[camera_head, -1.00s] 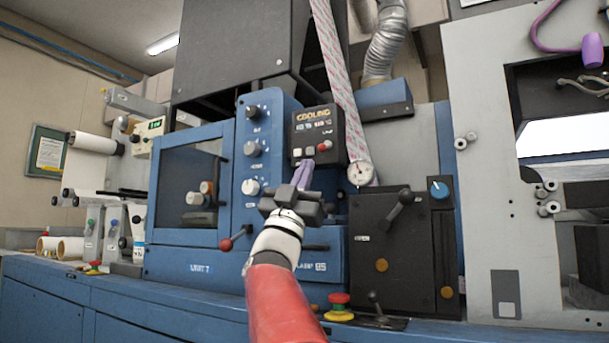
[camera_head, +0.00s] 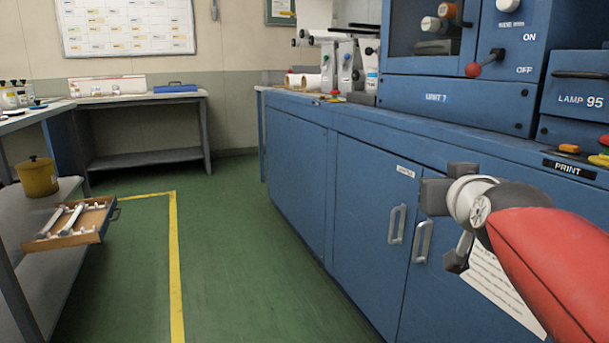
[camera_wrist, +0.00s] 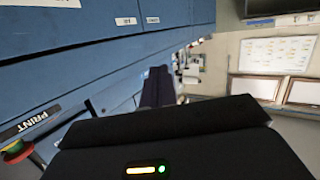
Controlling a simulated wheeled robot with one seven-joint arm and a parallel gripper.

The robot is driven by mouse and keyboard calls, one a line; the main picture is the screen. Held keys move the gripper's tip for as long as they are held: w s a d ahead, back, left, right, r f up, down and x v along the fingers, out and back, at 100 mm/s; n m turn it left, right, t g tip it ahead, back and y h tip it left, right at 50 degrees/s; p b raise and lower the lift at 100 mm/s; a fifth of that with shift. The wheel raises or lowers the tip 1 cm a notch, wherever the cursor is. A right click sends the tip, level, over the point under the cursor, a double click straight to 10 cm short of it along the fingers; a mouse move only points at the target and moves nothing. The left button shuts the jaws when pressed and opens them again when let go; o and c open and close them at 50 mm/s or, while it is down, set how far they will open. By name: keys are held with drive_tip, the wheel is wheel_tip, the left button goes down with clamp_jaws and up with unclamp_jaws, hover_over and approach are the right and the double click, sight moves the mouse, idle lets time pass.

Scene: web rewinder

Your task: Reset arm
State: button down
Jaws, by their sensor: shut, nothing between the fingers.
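My arm, with a red sleeve and a pale wrist, reaches in from the lower right of the head view. My gripper (camera_head: 437,196) is in front of the blue cabinet doors (camera_head: 370,205), just below the counter edge. Its fingertips are hard to make out in that view. In the wrist view its dark fingers (camera_wrist: 158,87) lie together, shut and empty, with the blue cabinet front beside them.
Door handles (camera_head: 423,241) stick out close to my gripper. At left, a shelf holds a yellow pot (camera_head: 37,176) and a wooden tray (camera_head: 72,238). Green floor between is clear.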

drive_tip(key=s+a+f+g+y, duration=0.1)
drive_tip(key=s+a+f+g, duration=0.2)
drive_tip(key=s+f, duration=0.45)
drive_tip(key=s+a+f+g, duration=0.2)
drive_tip(key=s+f+g, duration=0.3)
drive_tip(key=f, duration=0.4)
drive_tip(key=s+a+f+g+y, duration=0.1)
drive_tip(key=s+a+f+g, duration=0.15)
drive_tip(key=s+f, duration=0.6)
wheel_tip(320, 180, up, 12)
drive_tip(key=w+p, duration=0.1)
drive_tip(key=p, duration=1.1)
drive_tip(key=shift+r+n+t, duration=0.2)
drive_tip(key=shift+n+t, duration=0.1)
drive_tip(key=shift+t, duration=0.05)
